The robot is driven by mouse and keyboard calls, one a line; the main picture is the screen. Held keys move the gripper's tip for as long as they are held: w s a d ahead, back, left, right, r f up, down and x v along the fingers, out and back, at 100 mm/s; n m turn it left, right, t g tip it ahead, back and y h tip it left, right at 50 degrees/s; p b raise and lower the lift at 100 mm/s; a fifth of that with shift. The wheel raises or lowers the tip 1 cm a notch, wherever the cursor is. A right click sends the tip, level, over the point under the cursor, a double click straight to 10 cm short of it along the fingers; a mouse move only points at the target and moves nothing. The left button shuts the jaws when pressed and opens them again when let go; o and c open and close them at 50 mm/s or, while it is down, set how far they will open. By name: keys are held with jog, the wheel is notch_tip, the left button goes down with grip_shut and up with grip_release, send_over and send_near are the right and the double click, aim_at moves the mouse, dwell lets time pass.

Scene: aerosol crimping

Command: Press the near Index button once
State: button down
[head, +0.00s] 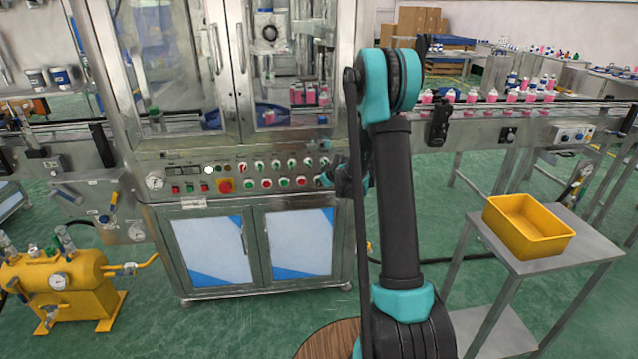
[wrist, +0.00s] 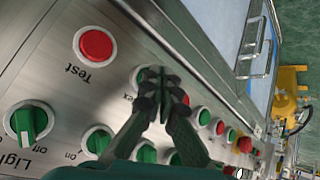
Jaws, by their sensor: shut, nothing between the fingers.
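The steel control panel (head: 205,200) of the crimping machine carries rows of red and green buttons and switches. In the wrist view, my gripper (wrist: 158,78) is shut and empty, with its fingertips over the panel. A label ending in "ex" shows just left of the fingertips. A pale button ring (wrist: 138,76) beside that label is mostly covered by the fingers, so the button's face is hidden. I cannot tell whether the fingertips touch it. In the head view, my gripper (head: 330,174) is at the panel's right end, partly behind my arm.
A red Test button (wrist: 96,44) and a green Light switch (wrist: 29,123) are left of the gripper in the wrist view. Other knobs and buttons lie close by. A yellow bin (head: 528,225) stands on a steel table at right. A yellow tank (head: 60,285) is at left.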

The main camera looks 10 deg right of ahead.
jog(key=shift+w, duration=0.2)
jog(key=shift+s, duration=0.1)
dwell(0.4)
jog(key=shift+s, duration=0.7)
jog(key=s, duration=0.5)
dwell(0.4)
dwell(0.5)
